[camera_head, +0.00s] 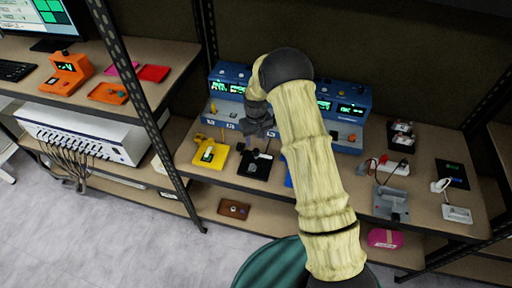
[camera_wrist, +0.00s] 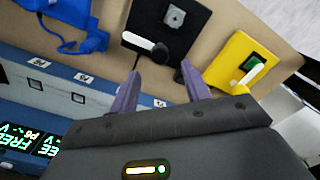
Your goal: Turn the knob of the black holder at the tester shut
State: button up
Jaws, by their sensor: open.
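The black holder (camera_head: 254,170) lies flat on the shelf in front of the blue tester (camera_head: 349,117). In the wrist view the black holder (camera_wrist: 192,22) carries a small grey square piece (camera_wrist: 174,16) and a white lever-like knob (camera_wrist: 142,43) with a dark round end. The knob lies beside the grey piece, not over it. My gripper (camera_wrist: 160,85) is open and empty, its two purple fingers pointing toward the black holder, with the knob just beyond them. In the head view my gripper (camera_head: 262,132) is above the shelf between tester and holder, partly hidden by my arm.
A yellow holder (camera_head: 204,163) with a green piece and white lever sits left of the black one. A blue holder (camera_wrist: 70,12) lies on its other side, mostly behind my arm in the head view. A grey device (camera_head: 391,204) stands at right. A rack post rises at left.

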aim_at(256, 150)
notch_tip(256, 150, down, 6)
jog(key=shift+f+p, duration=0.2)
jog(key=shift+p, duration=0.4)
jog(key=c, duration=1)
